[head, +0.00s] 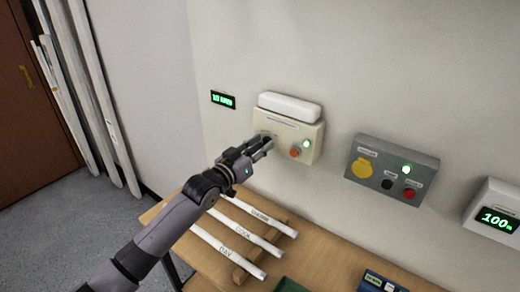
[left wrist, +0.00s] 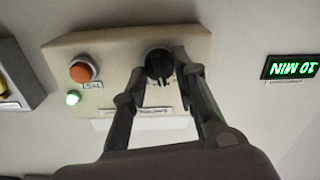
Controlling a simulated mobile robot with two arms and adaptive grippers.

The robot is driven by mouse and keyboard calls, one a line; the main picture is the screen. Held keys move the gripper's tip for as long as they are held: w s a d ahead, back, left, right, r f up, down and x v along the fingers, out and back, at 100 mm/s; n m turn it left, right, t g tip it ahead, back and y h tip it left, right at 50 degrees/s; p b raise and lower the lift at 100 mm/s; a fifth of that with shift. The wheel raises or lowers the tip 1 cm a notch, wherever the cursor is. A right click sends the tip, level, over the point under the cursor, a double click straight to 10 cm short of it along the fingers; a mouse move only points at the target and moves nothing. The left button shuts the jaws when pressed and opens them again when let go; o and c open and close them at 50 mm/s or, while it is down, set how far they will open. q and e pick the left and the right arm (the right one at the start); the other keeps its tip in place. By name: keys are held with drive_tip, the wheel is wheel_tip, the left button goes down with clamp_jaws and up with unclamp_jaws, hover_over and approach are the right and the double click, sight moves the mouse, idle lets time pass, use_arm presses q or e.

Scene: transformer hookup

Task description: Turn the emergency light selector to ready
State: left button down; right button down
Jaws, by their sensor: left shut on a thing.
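The emergency light unit is a cream box (head: 287,134) on the wall with a white lamp (head: 290,106) on top. It has an orange button (head: 295,152) and a lit green indicator (head: 306,143). Its black round selector knob (left wrist: 159,64) shows in the left wrist view, which is upside down. My left gripper (head: 266,141) is at the box's left side, its fingers on either side of the knob and shut on it. In the head view the gripper mostly hides the knob. The knob's exact setting is too small to read. My right gripper is not in view.
A small green display (head: 223,100) reading 10 MIN is on the wall to the left. A grey control box (head: 380,179) with yellow, black and red controls is to the right, then a white meter (head: 497,207). Below, labelled white tubes (head: 240,238) lie on a wooden table.

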use_arm(q)
drive_tip(key=shift+m, duration=0.9)
drive_tip(key=c, duration=1.3)
unclamp_jaws()
drive_tip(key=shift+s, duration=0.1)
drive_tip(key=v, duration=1.2)
